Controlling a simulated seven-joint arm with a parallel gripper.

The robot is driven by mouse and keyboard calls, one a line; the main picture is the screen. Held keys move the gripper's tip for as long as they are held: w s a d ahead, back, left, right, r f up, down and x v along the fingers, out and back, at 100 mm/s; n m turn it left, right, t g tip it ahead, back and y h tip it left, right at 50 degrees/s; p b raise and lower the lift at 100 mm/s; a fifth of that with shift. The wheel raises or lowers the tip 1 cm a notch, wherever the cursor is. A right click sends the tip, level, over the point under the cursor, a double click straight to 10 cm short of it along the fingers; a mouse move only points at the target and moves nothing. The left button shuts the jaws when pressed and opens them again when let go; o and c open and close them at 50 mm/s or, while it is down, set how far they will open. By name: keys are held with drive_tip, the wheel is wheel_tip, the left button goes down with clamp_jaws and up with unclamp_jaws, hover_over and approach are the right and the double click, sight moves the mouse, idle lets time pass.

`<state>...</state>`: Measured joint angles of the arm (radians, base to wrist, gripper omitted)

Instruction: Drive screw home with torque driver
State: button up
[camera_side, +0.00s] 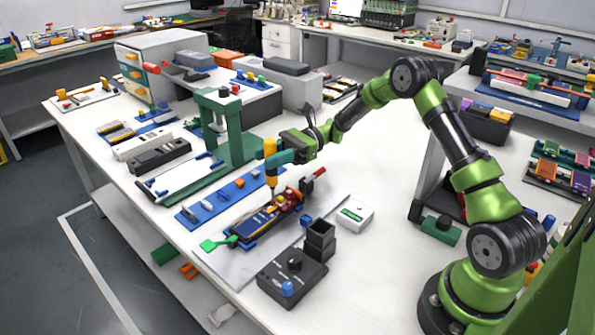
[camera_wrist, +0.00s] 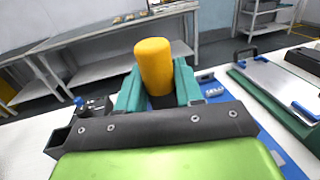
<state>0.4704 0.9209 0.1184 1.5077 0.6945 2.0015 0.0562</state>
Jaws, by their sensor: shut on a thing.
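The torque driver has a yellow body (camera_side: 270,147) and stands upright in my gripper (camera_side: 279,158). Its lower end (camera_side: 272,180) points down at the pouch cell fixture (camera_side: 262,218), close above or touching it; I cannot tell which. In the wrist view the teal fingers of my gripper (camera_wrist: 158,92) are shut on either side of the yellow driver body (camera_wrist: 154,65). The driver's tip is hidden there. The screw is too small to make out.
A black control box (camera_side: 292,277) with a knob and blue button stands in front of the fixture. A square black holder (camera_side: 320,240) and a white meter (camera_side: 354,213) are to the right. A green press (camera_side: 228,125) stands behind.

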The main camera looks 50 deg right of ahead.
sight(270, 140)
drive_tip(key=shift+f, duration=0.55)
idle(1.6)
idle(0.6)
drive_tip(key=shift+r, duration=3.7)
